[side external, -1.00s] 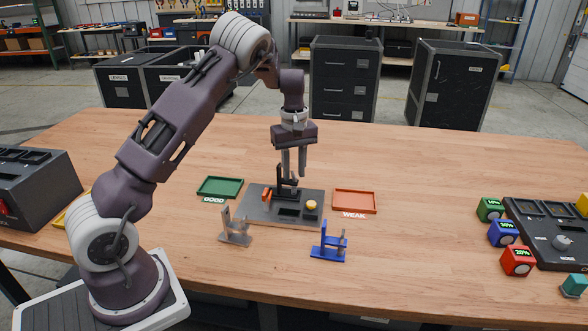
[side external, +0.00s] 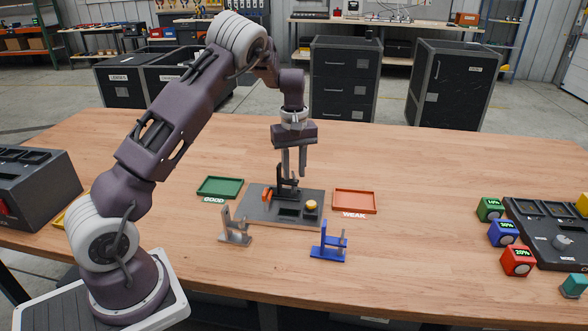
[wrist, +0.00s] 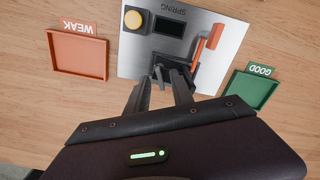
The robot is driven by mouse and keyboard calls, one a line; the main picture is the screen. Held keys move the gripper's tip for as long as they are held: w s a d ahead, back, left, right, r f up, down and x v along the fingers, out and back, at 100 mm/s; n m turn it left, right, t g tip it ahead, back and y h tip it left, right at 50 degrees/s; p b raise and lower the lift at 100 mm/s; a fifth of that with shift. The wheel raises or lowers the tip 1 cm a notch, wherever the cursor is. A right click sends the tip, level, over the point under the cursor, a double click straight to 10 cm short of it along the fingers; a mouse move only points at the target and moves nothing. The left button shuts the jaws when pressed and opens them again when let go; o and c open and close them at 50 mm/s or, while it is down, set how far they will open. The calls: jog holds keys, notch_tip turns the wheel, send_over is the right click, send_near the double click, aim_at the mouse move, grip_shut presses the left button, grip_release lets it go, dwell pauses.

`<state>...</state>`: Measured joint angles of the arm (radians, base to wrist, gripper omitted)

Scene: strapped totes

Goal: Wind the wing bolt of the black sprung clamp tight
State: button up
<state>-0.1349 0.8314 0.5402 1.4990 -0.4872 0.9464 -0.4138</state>
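The black sprung clamp (side external: 286,188) stands upright on the grey metal plate (side external: 256,212), near its back edge. It also shows in the wrist view (wrist: 171,73), partly hidden by my fingers. Its wing bolt is too small and dark to tell apart. My gripper (side external: 294,174) points straight down just above the clamp. Its two fingers are apart with a gap between them, and nothing shows held. In the wrist view my gripper (wrist: 160,88) has its fingertips close to the clamp; I cannot tell whether they touch it.
The plate carries an orange lever (wrist: 207,42), a yellow button (side external: 311,205) and a dark display. A green GOOD tray (side external: 220,187) lies left and an orange WEAK tray (side external: 355,202) right. A grey clamp (side external: 235,229) and a blue clamp (side external: 328,243) stand in front.

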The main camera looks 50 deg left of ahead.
aim_at(294, 174)
notch_tip(294, 174, up, 7)
jog(key=shift+r, duration=0.1)
dwell(0.4)
jog(key=shift+d, duration=0.1)
jog(key=s+d+r+m+t+h, duration=0.1)
jog(key=s+d+r+m+t, duration=0.35)
jog(key=s+d+r, duration=0.85)
jog(key=s+d+m, duration=0.4)
jog(key=s+m, duration=0.1)
jog(key=s, duration=0.3)
jog(key=s+d+f+m+t+y, duration=0.1)
jog(key=s+d+m, duration=0.2)
jog(key=s, duration=0.6)
jog(key=shift+d+f+m, duration=0.2)
jog(key=shift+d+m, duration=0.2)
jog(key=shift+m, duration=0.45)
jog(key=shift+o, duration=0.3)
